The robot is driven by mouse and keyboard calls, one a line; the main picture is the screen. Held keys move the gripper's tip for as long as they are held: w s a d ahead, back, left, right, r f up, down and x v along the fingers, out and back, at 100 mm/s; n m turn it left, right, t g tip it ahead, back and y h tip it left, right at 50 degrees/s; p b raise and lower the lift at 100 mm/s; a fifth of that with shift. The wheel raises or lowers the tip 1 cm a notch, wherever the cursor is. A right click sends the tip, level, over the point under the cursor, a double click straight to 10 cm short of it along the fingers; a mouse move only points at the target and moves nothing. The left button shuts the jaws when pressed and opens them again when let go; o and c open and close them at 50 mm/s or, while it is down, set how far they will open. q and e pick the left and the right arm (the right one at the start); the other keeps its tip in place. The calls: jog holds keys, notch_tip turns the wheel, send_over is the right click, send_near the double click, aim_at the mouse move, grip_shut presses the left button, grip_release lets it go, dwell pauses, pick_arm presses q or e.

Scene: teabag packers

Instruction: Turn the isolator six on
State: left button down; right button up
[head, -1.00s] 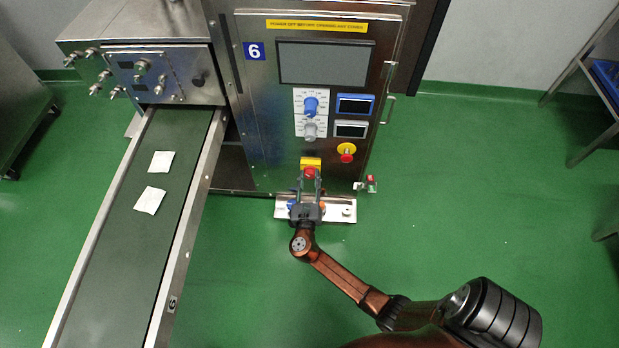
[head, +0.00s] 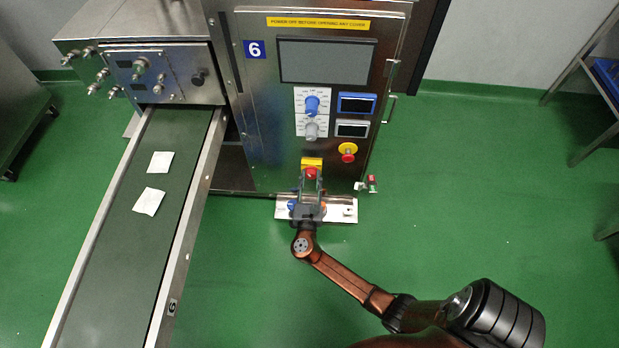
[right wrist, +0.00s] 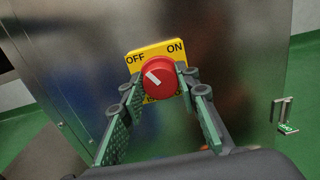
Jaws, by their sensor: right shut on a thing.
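The isolator is a red rotary knob (head: 311,174) on a yellow plate (head: 312,162), low on the front of the steel machine marked 6 (head: 254,50). In the right wrist view the knob (right wrist: 157,78) has a white mark slanting toward the upper left, on the side of the word OFF; ON is at the plate's upper right. My right gripper (right wrist: 159,75) has one finger on each side of the knob and is shut on it. Part of the plate's lower lettering is hidden. My left gripper is not in view.
A white-topped ledge (head: 346,215) lies below. A conveyor (head: 110,270) with two teabags runs at left.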

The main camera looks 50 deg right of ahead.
jog(key=m, duration=0.1)
jog(key=m+b, duration=0.1)
jog(key=m, duration=0.2)
jog(key=shift+s+f+m, duration=0.1)
jog(key=shift+f+m, duration=0.15)
jog(key=shift+m, duration=0.05)
jog(key=m+b, duration=0.1)
jog(key=m, duration=0.2)
jog(key=shift+m+b, duration=0.3)
jog(key=shift+b, duration=0.1)
jog(key=m+b, duration=0.1)
jog(key=m, duration=0.2)
jog(key=shift+d+f, duration=0.1)
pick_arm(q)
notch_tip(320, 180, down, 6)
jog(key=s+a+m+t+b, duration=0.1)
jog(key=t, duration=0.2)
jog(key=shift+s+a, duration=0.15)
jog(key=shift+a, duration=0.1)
pick_arm(e)
jog(key=shift+m, duration=1.8)
jog(key=o, duration=1.2)
jog(key=shift+r, duration=0.2)
jog(key=shift+c, duration=0.2)
jog(key=v, duration=1.2)
jog(key=shift+f, duration=0.1)
